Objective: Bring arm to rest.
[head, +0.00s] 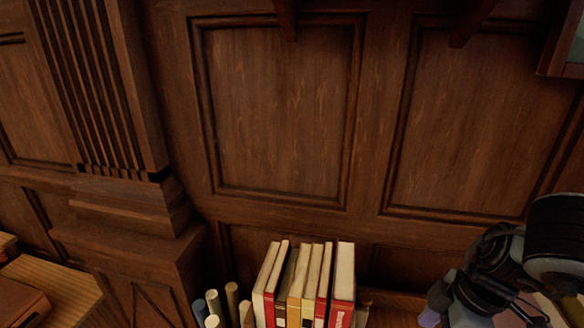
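My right arm (553,240) comes in at the lower right edge, with black and grey-blue links bent downward. Dark parts at its lower end (485,295) are cut off by the bottom of the view, and I cannot make out fingertips or whether they hold anything. My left arm and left gripper are not in view.
A row of upright books (300,285) stands at the bottom centre. Rolled tubes (215,305) stand to their left. A wooden surface with a brown book (20,300) is at the lower left. A panelled wall (280,110) fills the back; a pillar (110,90) juts out left.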

